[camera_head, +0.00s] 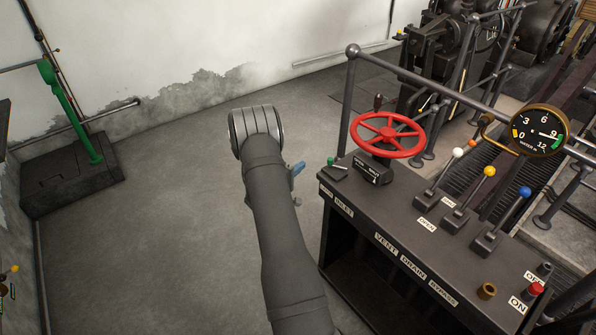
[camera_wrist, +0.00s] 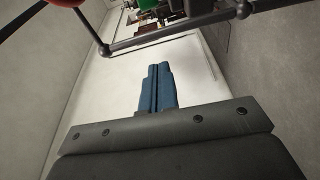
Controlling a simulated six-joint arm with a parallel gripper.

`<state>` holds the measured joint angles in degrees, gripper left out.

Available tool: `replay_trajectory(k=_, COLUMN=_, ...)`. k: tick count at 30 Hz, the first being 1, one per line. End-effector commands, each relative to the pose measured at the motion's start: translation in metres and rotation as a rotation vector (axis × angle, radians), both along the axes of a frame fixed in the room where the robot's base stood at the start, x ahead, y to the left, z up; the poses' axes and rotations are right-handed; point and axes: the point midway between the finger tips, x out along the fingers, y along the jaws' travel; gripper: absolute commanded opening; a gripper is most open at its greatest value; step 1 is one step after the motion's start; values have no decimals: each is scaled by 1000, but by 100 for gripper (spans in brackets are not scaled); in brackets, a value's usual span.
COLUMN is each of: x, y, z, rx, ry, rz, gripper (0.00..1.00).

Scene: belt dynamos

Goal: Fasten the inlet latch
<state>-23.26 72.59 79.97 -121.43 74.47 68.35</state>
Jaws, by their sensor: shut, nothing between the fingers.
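The INLET label (camera_head: 343,209) is on the front edge of the dark console's left end. Above it, a small dark fitting with a green knob (camera_head: 331,161) sits on the console top, and I cannot tell for sure whether it is the latch. The red handwheel (camera_head: 388,134) stands just behind it. My gripper (camera_head: 299,168) is left of the console, apart from the green knob, partly hidden by my arm. In the wrist view its blue fingers (camera_wrist: 157,88) are together with nothing between them.
Levers with a white knob (camera_head: 458,153), a yellow knob (camera_head: 489,171) and a blue knob (camera_head: 525,191) rise from the console (camera_head: 440,235). A grey railing (camera_head: 430,82) runs behind, with a gauge (camera_head: 540,130) at right. The floor left of the console is clear.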

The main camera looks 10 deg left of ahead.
Motion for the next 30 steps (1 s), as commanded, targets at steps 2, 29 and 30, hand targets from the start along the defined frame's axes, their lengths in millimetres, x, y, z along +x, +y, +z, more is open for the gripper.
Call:
replay_trajectory(k=2, x=16, y=-11, z=0, rx=0, ry=-1, rz=-3, gripper=0)
replay_trajectory(k=29, x=37, y=-70, z=-1, rx=-1, ry=1, rz=0, gripper=0)
replay_trajectory(k=30, x=36, y=-71, z=-1, rx=-1, ry=1, rz=0, gripper=0)
